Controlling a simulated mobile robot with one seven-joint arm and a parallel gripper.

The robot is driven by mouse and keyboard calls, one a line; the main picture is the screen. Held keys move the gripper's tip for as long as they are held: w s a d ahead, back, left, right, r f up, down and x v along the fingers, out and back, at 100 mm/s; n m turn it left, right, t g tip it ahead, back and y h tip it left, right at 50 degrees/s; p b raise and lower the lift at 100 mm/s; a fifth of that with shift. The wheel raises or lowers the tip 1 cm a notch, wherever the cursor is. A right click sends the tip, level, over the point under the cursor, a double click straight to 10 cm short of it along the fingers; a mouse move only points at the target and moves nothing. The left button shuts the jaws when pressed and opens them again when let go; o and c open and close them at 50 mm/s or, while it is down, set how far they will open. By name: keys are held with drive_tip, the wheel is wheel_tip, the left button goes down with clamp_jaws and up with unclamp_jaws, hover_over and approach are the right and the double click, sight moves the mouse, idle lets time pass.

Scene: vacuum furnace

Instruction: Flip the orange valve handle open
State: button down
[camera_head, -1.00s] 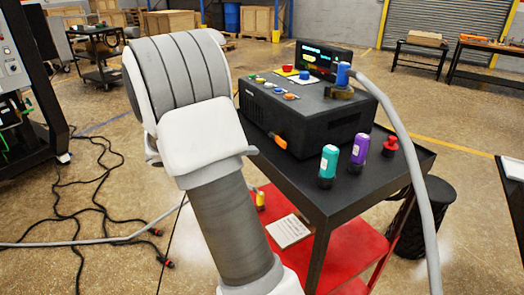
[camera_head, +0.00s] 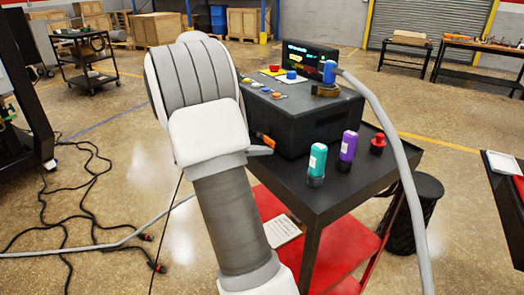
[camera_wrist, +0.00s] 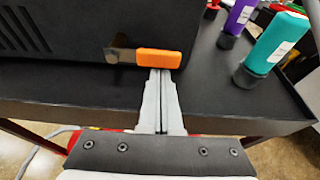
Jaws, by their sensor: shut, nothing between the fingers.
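The orange valve handle (camera_head: 266,140) sticks out from the low front of the black box (camera_head: 305,125) on the cart. In the wrist view the handle (camera_wrist: 159,58) lies level, pointing right from a metal stem (camera_wrist: 120,52). My gripper (camera_wrist: 161,74) is shut and empty. Its fingertips are just below the handle in the wrist view, touching or very close; I cannot tell which. In the head view my arm hides most of the gripper, with only a grey tip showing just under the handle.
A teal bottle (camera_head: 317,162), a purple bottle (camera_head: 347,150) and a red knob (camera_head: 377,143) stand on the black cart top (camera_head: 330,190), right of the handle. A thick grey hose (camera_head: 398,160) arches from the box down past the cart's right side. Cables (camera_head: 75,205) lie on the floor at left.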

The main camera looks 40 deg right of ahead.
drive_tip(key=shift+r+p, duration=0.2)
drive_tip(key=shift+p, duration=0.1)
drive_tip(key=shift+p, duration=0.45)
